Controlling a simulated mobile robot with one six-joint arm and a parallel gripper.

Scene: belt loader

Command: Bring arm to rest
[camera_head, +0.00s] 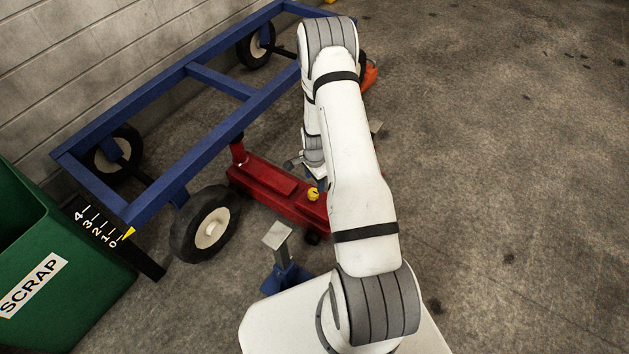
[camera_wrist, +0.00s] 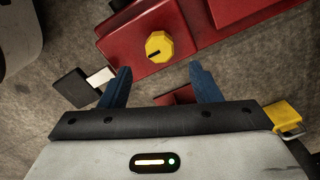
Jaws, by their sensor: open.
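My arm reaches out over the floor from its white base, bent at the elbow, in the head view. My gripper (camera_wrist: 158,86) shows in the wrist view with its two blue fingers apart and nothing between them. The fingers point toward a red jack (camera_wrist: 140,62) with a yellow knob (camera_wrist: 159,46). The knob lies just beyond the fingertips in the picture; I cannot tell the exact gap. In the head view the red jack (camera_head: 268,188) and yellow knob (camera_head: 313,194) are beside my forearm, which hides most of my gripper.
A blue wheeled frame (camera_head: 215,80) stands along the block wall at left. A green scrap bin (camera_head: 60,262) and a numbered gauge (camera_head: 105,228) are at lower left. A blue stand (camera_head: 284,272) is near my base. An orange thing (camera_head: 369,75) shows behind my arm. Floor at right is clear.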

